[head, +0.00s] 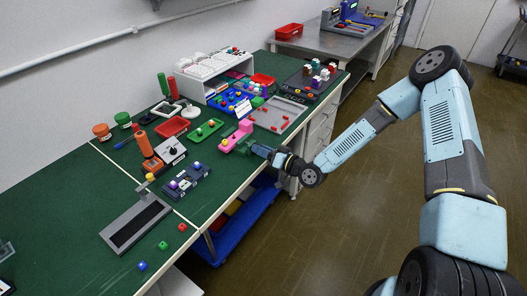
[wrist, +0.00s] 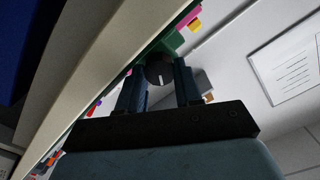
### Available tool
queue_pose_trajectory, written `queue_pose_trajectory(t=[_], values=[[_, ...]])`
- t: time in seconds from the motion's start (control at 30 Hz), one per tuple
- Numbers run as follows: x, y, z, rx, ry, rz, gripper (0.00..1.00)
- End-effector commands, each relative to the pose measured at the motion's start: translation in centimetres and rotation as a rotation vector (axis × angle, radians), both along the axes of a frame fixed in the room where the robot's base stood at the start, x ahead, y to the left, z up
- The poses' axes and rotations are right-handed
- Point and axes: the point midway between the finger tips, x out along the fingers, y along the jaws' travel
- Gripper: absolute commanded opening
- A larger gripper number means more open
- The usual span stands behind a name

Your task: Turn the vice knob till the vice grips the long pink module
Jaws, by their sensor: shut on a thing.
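The long pink module (head: 236,136) lies near the bench's front edge in the head view, beside the green vice (head: 244,146). In the wrist view a bit of pink module (wrist: 184,14) shows beyond the green vice body (wrist: 172,41). The vice knob (wrist: 159,71) is round and dark with a white mark, and sits between my fingertips. My gripper (wrist: 158,77) is shut on the knob, with one finger on each side; in the head view my gripper (head: 262,151) reaches in from the right at the bench edge. Whether the vice jaws touch the module cannot be told.
The green bench (head: 85,205) carries several other items. A grey tray (head: 277,113) lies behind the vice, a green board (head: 206,131) to its left, and a red tray (head: 172,127) farther left. The floor in front is clear.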

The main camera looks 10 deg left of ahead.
Motion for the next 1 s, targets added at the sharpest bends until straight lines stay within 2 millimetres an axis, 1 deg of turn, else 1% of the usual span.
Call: queue_pose_trajectory(t=[0.03, 0.33, 0.87, 0.9, 1.0], values=[[-0.27, 0.25, 0.13, 0.013, 0.023, 0.006, 0.04], [-0.25, 0.26, 0.11, 0.053, 0.121, 0.007, 0.04], [-0.21, 0.21, 0.09, 0.06, 0.14, 0.006, 0.04], [-0.21, 0.2, 0.08, 0.06, 0.14, 0.006, 0.37], [-0.16, 0.16, 0.05, 0.059, 0.139, 0.005, 0.47]])
